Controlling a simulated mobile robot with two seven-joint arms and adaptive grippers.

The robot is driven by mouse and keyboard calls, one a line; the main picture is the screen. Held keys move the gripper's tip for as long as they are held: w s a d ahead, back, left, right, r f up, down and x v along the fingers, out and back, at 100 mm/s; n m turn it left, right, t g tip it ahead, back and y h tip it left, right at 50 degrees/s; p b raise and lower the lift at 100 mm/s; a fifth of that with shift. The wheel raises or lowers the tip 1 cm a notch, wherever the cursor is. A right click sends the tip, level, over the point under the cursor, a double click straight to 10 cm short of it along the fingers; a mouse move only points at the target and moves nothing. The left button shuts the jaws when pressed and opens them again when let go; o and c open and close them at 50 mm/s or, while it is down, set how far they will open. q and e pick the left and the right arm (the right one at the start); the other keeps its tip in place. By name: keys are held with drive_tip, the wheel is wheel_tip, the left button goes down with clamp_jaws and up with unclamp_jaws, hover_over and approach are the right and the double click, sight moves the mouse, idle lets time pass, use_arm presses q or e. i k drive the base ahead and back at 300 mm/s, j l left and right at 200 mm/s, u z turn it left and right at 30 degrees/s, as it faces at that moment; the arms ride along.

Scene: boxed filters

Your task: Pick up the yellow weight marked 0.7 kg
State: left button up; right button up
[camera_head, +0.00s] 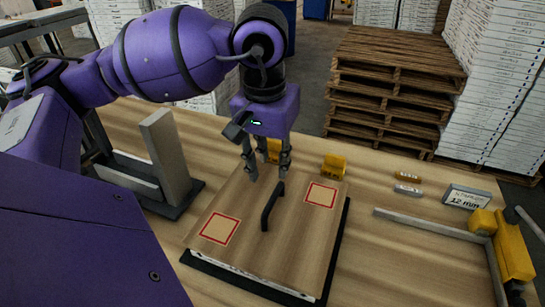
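Two yellow blocks stand near the back edge of the wooden table. One yellow block (273,149) is partly hidden behind the fingers of my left gripper (268,170). The other yellow block (334,166) stands to the right, in the clear. Their markings are too small to read, so I cannot tell which is 0.7 kg. My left gripper points down with its fingers apart and nothing visible between them. It is over the back edge of the wooden board, and the first block shows between and behind its fingers. My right gripper is not in view.
A wooden board (255,240) with a black handle (271,206) and two red-outlined squares lies in front. A grey upright fixture (165,155) stands left. Two small bars, a "12 mm" sign (466,197) and a yellow-and-grey corner frame (512,245) are on the right.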

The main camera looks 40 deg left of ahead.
sight(275, 146)
drive_tip(key=i+j+z, duration=0.2)
drive_tip(key=j, duration=0.55)
drive_tip(key=j+z, duration=0.2)
drive_tip(key=j, duration=0.5)
